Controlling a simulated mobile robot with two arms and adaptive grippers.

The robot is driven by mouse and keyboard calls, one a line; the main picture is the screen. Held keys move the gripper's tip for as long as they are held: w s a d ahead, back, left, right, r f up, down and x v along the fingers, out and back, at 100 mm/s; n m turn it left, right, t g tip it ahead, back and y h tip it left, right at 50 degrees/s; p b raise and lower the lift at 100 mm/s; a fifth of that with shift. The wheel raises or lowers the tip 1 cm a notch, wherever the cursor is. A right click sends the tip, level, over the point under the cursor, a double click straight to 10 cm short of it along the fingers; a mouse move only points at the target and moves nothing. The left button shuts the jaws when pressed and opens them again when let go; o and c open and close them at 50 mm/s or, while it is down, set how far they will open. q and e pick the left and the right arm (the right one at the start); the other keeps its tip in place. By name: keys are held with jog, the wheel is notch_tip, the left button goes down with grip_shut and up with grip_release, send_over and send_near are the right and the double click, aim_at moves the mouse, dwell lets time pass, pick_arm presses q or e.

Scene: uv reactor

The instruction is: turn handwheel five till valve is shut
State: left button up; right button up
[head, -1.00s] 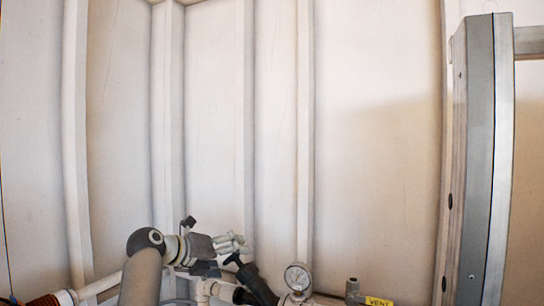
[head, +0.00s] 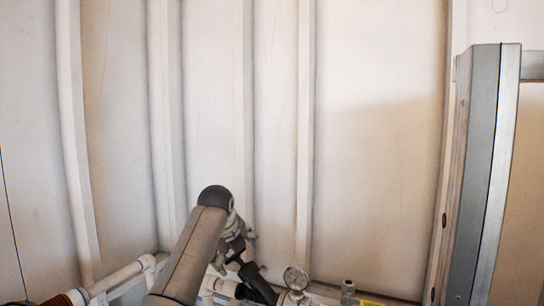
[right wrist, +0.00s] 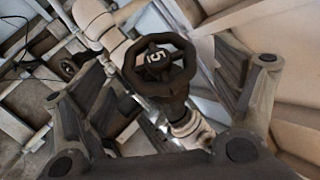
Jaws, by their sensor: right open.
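Handwheel five is a black wheel with a white "5" label (right wrist: 157,58) on its hub, in the upper middle of the right wrist view. It sits on a valve stem and light pipe fitting below it. My right gripper (right wrist: 178,75) is open, with one finger on either side of the wheel. I see gaps between the fingers and the rim, so it does not grip the wheel. In the head view my right gripper (head: 236,248) points down, partly hidden behind my arm link. I cannot make out the wheel's face there. My left gripper is not in view.
A round pressure gauge (head: 296,279) stands right of my right gripper in the head view. A yellow tag (head: 371,303) is at the bottom edge. White pipes (head: 122,274) run at lower left. A ribbed white wall (head: 372,140) is behind, and a grey metal post (head: 487,170) stands at right.

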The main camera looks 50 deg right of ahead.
jog(key=p, duration=0.1)
jog(key=r+n+y+p, duration=0.1)
jog(key=p, duration=0.1)
jog(key=shift+d+y, duration=0.2)
jog(key=shift+y, duration=0.1)
jog(key=shift+s+a+r+b, duration=0.2)
jog(key=shift+s+a+b, duration=0.1)
jog(key=shift+b, duration=0.6)
pick_arm(q)
jog(key=b, duration=0.2)
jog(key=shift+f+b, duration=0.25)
jog(key=shift+b, duration=0.05)
pick_arm(e)
jog(key=s+a+r+m+g+h, duration=0.1)
jog(key=s+r+m+g+h, duration=0.2)
jog(key=s+r, duration=0.4)
jog(key=s+a+r+m+g+h, duration=0.1)
jog(key=s+r+m+g+h, duration=0.2)
jog(key=s+r, duration=0.4)
notch_tip(320, 180, up, 9)
jog(key=shift+f, duration=0.2)
